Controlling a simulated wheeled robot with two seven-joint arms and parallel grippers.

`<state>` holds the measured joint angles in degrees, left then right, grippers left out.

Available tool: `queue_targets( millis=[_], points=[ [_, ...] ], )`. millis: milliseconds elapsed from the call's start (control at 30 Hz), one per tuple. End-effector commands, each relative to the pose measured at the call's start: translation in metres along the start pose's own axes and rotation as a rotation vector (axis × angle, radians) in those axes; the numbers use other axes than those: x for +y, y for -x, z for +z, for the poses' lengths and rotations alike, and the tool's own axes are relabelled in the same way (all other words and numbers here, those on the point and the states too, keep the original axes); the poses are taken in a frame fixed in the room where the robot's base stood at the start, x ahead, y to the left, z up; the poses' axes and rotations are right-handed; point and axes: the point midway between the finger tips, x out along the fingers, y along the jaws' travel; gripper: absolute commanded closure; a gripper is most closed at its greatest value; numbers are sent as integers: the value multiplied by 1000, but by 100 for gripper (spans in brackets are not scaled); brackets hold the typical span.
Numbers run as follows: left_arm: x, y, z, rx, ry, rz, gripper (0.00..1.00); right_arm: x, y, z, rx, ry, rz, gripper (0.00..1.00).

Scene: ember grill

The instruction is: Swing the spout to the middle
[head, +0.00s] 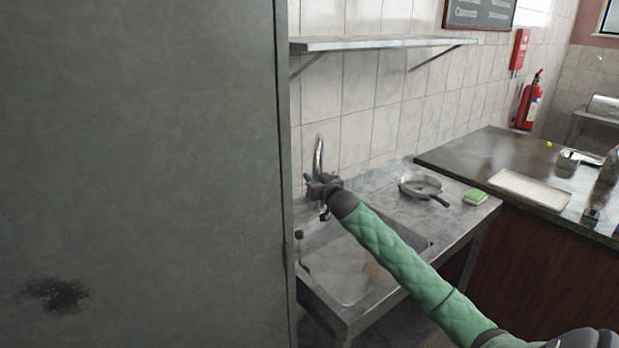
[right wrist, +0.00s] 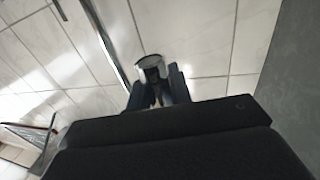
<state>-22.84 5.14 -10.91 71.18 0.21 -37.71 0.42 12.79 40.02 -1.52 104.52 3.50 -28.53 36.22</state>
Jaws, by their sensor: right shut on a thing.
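The chrome spout (head: 318,152) rises in an arch against the tiled wall at the back left of the steel sink (head: 345,285). My right gripper (head: 322,186) is at the spout, with its arm reaching in from the lower right. In the right wrist view, my right gripper (right wrist: 158,88) has its dark fingers close on either side of a short chrome piece, the spout (right wrist: 150,65). It is shut on the spout. The gripper hides the spout's lower part, so its exact direction over the basin is hard to tell. My left gripper is not in view.
A large grey panel (head: 140,170) fills the left, close beside the sink. A pan (head: 420,186) and a green sponge (head: 475,197) lie on the drainboard. A wall shelf (head: 380,42) runs above. A dark counter with a white tray (head: 530,188) stands right.

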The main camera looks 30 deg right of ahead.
Motion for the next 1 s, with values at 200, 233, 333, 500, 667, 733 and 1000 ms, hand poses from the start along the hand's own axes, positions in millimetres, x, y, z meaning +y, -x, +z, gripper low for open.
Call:
queue_targets(
  millis=[200,233,333,500,667,733,1000],
  points=[
    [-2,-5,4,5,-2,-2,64,15,9,-1,-2,5,-82,100],
    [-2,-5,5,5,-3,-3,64,16,10,-1,-1,5,-93,100],
    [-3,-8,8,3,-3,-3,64,21,13,0,-2,4,-128,100],
    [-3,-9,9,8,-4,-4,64,29,17,0,0,1,-158,100],
    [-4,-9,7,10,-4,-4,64,38,21,0,0,2,-157,100],
    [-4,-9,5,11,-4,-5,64,44,24,0,-1,1,-156,100],
    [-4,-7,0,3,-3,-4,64,82,34,1,-2,4,-156,100]
  ],
)
